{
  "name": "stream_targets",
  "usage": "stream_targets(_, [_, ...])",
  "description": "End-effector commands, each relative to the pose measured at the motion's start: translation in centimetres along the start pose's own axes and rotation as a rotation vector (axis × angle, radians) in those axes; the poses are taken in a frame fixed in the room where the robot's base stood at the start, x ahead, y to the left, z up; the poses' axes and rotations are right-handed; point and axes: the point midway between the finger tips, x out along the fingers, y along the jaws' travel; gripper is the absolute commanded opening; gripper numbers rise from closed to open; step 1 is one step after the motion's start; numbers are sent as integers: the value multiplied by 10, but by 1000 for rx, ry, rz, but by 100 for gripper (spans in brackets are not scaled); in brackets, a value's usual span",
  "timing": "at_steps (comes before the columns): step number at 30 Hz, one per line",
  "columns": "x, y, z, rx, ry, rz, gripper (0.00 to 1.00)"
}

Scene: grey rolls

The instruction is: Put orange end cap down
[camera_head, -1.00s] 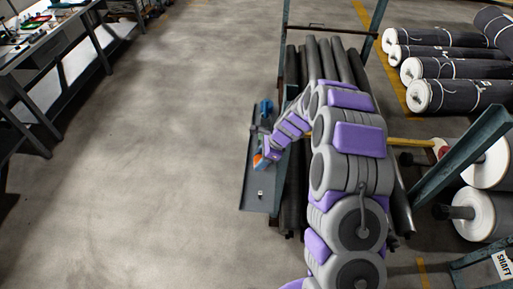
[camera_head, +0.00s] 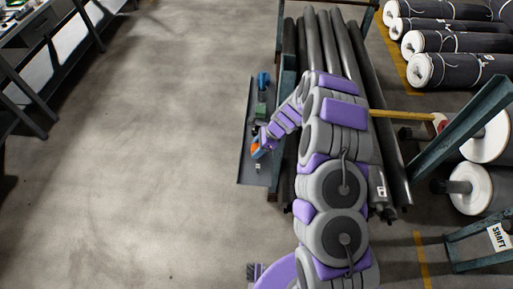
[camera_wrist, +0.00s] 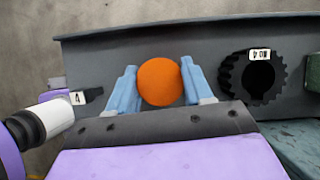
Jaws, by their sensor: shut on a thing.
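The orange end cap (camera_wrist: 160,82) is round and sits between the two blue fingers of my gripper (camera_wrist: 159,86) in the wrist view. The fingers touch it on its left and right sides. In the head view, the cap (camera_head: 255,152) shows as a small orange spot at my gripper (camera_head: 257,148), over the grey tray (camera_head: 259,179). The tray also fills the background of the wrist view (camera_wrist: 120,52). I cannot tell whether the cap touches the tray.
A dark toothed ring (camera_wrist: 232,72) with a white tag lies on the tray, right of the cap. Blue (camera_head: 263,79) and green (camera_head: 261,110) items lie farther along it. Open floor (camera_head: 150,150) lies to the left.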

Motion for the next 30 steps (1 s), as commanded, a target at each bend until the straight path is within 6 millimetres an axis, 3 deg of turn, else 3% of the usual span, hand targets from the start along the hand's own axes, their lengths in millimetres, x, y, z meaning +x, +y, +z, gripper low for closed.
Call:
stream_targets(5, [1, 0, 0, 0, 1, 0, 27])
stream_targets(6, [2, 0, 1, 0, 2, 0, 52])
stream_targets(14, [3, 0, 2, 0, 4, 0, 76])
stream_targets(23, [-2, 0, 1, 0, 2, -1, 76])
stream_targets(30, [-40, -1, 2, 0, 3, -4, 76])
